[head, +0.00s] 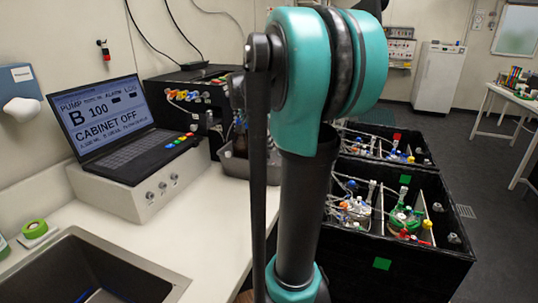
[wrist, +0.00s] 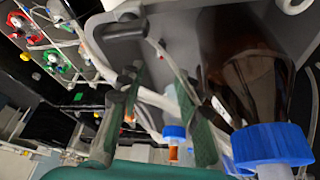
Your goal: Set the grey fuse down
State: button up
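I cannot make out the grey fuse in either view. My gripper shows in the wrist view (wrist: 158,95), its two grey-green fingers standing apart with a visible gap. I see no fuse clearly held between them; cables and tubing show through the gap. The fingers are over or beside a grey tray (wrist: 187,22) that holds bottles. In the head view my gripper is hidden behind my own arm.
Blue-capped bottles (wrist: 272,146) stand close to the right finger. The grey tray (head: 233,167) also shows on the white counter, beside a laptop (head: 120,125). Black crates (head: 345,265) with tubing and green tags stand to the right. A sink (head: 75,265) is front left.

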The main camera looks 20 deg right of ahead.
jog(key=shift+v, duration=1.25)
